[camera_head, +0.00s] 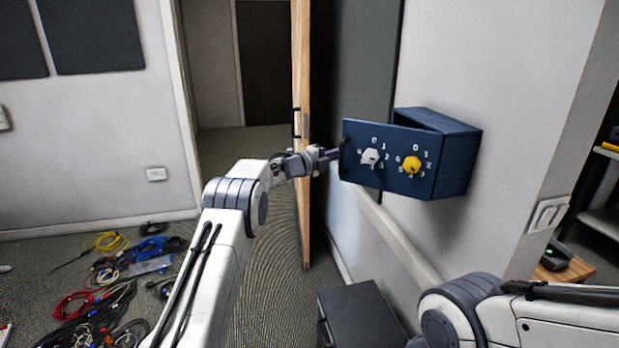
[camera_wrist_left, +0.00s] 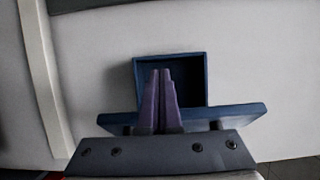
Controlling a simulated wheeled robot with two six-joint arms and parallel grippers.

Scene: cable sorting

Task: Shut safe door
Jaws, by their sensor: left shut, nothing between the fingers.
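The dark blue safe (camera_head: 462,150) is fixed to the grey wall, and its inside (camera_wrist_left: 186,71) shows in the left wrist view. Its door (camera_head: 388,181) stands ajar, with a gap at the top between door and box. The door carries a white dial, a yellow dial and a dark handle (camera_head: 345,157) at its left end. The door also shows in the left wrist view as a blue slab (camera_wrist_left: 246,114). My left gripper (camera_head: 332,154) is shut and empty at the door's left end, by the handle. I cannot tell whether it touches the door. My right gripper is out of view.
A wooden door edge (camera_head: 302,200) stands left of the safe, close to my left gripper. A dark cabinet (camera_head: 358,310) is below. Several coloured cables (camera_head: 110,285) lie on the floor at left. A small table (camera_head: 572,270) is at right.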

